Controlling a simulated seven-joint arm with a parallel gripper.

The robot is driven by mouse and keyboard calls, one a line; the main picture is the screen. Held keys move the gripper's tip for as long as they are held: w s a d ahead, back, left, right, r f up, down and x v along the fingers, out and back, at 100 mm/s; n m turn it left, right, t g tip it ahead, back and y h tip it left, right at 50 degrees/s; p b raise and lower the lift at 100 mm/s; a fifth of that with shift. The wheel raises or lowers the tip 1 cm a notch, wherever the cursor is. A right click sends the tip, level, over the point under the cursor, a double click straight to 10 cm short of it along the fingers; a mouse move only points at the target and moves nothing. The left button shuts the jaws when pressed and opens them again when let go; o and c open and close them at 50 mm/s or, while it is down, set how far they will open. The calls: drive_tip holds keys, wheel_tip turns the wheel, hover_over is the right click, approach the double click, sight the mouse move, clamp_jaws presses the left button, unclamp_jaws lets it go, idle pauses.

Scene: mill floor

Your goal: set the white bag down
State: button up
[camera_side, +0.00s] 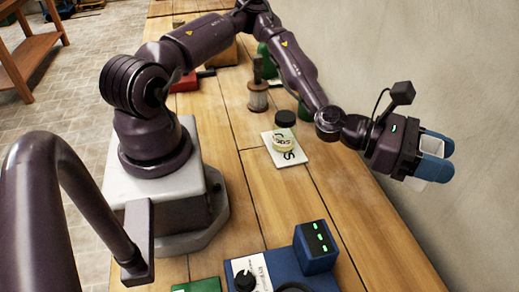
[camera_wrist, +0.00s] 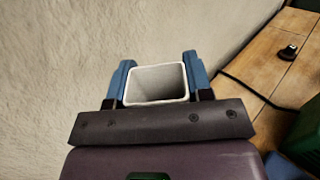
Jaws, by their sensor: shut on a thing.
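My gripper (camera_side: 437,157) is shut on the white bag (camera_side: 432,168), its blue fingers on two opposite sides. In the wrist view the bag (camera_wrist: 157,84) looks like a squarish, stiff-walled, open-topped container, and its inside looks empty. My gripper (camera_wrist: 160,72) has one finger to its left and one to its right there. In the side view the bag hangs in front of the pale wall, beyond the bench's right edge in the picture. It touches no surface that I can see. Its height over the bench is hard to tell.
The wooden bench (camera_side: 285,205) has bare boards at its middle. A white lettered card (camera_side: 291,157) bears a pale round piece (camera_side: 283,143), with a black round piece (camera_side: 285,117) behind. A blue box (camera_side: 316,248) stands at the front. The wall (camera_side: 440,60) is close to my gripper.

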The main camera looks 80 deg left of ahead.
drive_tip(key=s+d+f+m+g+h, duration=0.2)
drive_tip(key=s+f+m+g+h, duration=0.3)
drive_tip(key=g, duration=0.3)
drive_tip(key=n+g+y, duration=0.5)
drive_tip(key=n+y, duration=2.6)
drive_tip(key=y, duration=0.4)
hover_over(255, 168)
wheel_tip(255, 168, down, 13)
drive_tip(key=o, duration=1)
drive_tip(key=shift+c, duration=0.2)
